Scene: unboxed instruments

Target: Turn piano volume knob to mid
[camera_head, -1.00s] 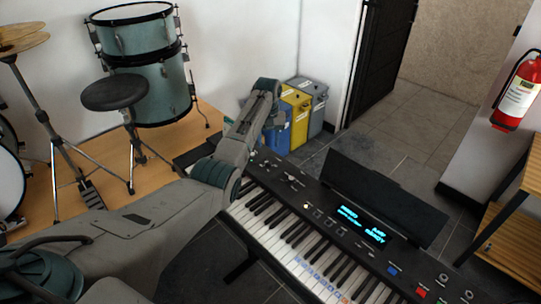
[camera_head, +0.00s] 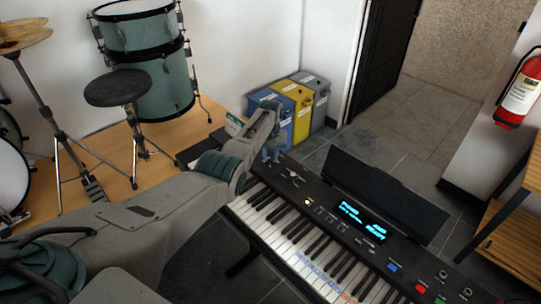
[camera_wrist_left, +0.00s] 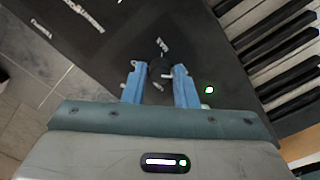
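The black electric piano (camera_head: 330,218) stands on its stand, with a lit cyan display (camera_head: 362,221) in its panel. My left gripper (camera_head: 272,156) is low over the left end of the piano's panel. In the left wrist view its two blue fingers (camera_wrist_left: 158,80) are apart, pointing at the panel. A small dark round knob (camera_wrist_left: 160,69) with a light pointer line lies between the fingertips. The right fingertip is close to it; I cannot tell whether it touches. In the head view my gripper hides this knob. My right gripper is not in view.
A lit green light (camera_wrist_left: 209,90) and white keys (camera_wrist_left: 275,28) lie right of the fingers in the wrist view. A music rest (camera_head: 385,195) stands behind the display. Blue, yellow and grey bins (camera_head: 303,108) stand behind the piano, drums at the left.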

